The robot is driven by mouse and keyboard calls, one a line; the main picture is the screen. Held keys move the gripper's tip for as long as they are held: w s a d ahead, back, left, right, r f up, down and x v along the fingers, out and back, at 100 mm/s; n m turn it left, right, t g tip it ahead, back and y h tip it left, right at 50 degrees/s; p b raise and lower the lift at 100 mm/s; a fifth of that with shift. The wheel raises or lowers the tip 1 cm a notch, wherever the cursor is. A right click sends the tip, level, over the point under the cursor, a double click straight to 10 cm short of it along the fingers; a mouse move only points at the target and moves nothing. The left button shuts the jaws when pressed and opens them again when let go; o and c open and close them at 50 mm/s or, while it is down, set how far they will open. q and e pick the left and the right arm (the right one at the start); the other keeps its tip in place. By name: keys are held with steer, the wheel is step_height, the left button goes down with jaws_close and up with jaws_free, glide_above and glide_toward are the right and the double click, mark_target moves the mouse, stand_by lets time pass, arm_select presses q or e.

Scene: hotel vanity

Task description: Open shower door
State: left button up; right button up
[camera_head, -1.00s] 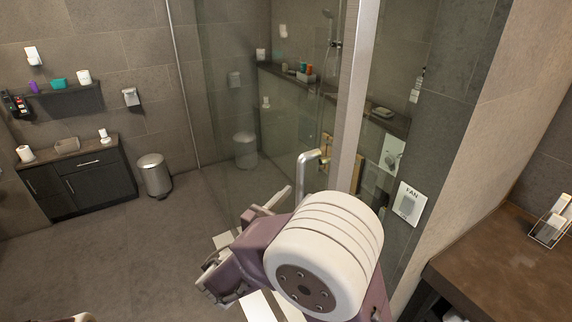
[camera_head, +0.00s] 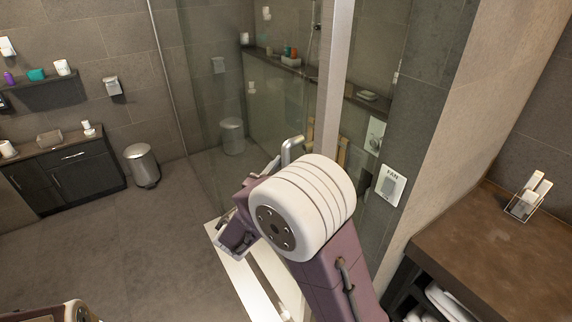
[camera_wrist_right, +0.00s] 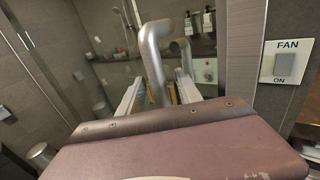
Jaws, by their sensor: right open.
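The glass shower door (camera_head: 205,100) stands upright at the middle of the head view, beside a pale vertical post. Its bent metal handle (camera_head: 291,146) sticks out just beyond my right wrist. In the right wrist view the handle (camera_wrist_right: 153,60) stands between the two fingers of my right gripper (camera_wrist_right: 158,88). The fingers are open, one on each side of the bar; I cannot tell whether either touches it. In the head view my wrist hides most of the right gripper (camera_head: 272,166) and the handle's lower part. Only a bit of my left arm shows at bottom left.
A brown counter (camera_head: 490,250) with a small holder (camera_head: 528,198) stands at right. A FAN switch (camera_head: 390,186) is on the wall beside the shower. A bin (camera_head: 142,165) and dark cabinet (camera_head: 65,178) stand at far left. The floor (camera_head: 150,255) left of the door is clear.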

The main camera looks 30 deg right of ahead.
steer(key=shift+w, duration=0.15)
jaws_close()
stand_by(1.3)
